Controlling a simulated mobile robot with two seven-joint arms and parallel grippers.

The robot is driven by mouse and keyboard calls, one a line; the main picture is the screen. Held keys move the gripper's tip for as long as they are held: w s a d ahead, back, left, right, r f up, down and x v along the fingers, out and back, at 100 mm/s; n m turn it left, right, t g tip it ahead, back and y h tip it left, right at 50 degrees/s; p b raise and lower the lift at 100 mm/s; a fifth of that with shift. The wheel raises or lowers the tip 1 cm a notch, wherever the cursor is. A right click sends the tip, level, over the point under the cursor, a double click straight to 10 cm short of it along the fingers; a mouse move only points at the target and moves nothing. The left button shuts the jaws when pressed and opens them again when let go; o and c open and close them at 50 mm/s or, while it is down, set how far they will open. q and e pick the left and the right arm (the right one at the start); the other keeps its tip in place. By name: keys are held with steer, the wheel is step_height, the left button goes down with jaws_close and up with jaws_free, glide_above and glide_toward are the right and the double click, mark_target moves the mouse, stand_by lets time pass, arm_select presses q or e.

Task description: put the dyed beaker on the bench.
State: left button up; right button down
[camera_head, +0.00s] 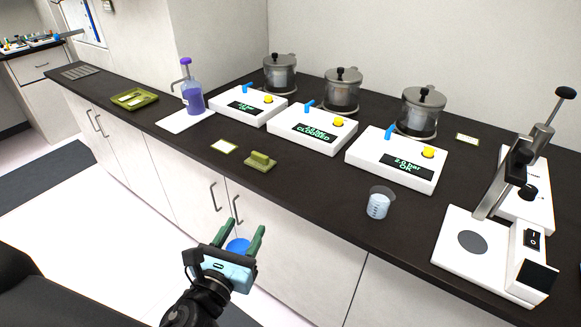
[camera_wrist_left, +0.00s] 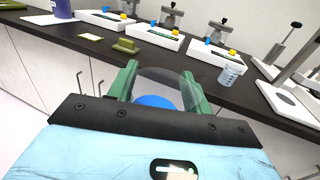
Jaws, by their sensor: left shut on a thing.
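My left gripper (camera_head: 241,238) is shut on the dyed beaker (camera_head: 238,246), whose blue contents show between the green fingers. It is in front of the bench's cabinet doors, short of the bench edge. In the left wrist view the beaker's clear wall and blue liquid (camera_wrist_left: 155,101) sit between the fingers (camera_wrist_left: 160,85); its lower part is hidden by the gripper body. The dark bench (camera_head: 310,205) lies beyond the gripper. My right gripper is not in view.
Another graduated beaker (camera_head: 378,205) stands near the front edge. A green block (camera_head: 260,161) and a small card (camera_head: 223,146) lie left of it. White control boxes (camera_head: 395,160) stand behind, and a white press (camera_head: 470,245) at right. Bare bench top lies between block and beaker.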

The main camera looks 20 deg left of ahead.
arm_select(q)
steer(key=shift+w+d, duration=0.1)
steer(key=shift+w, duration=0.2)
steer(key=w+d+m+h, duration=0.1)
steer(key=w+d+h, duration=0.1)
steer(key=w+d, duration=1.2)
steer(key=shift+w+d+m+h, duration=0.15)
steer(key=shift+w+m+h, duration=0.15)
steer(key=shift+w, duration=0.2)
steer(key=shift+f, duration=0.1)
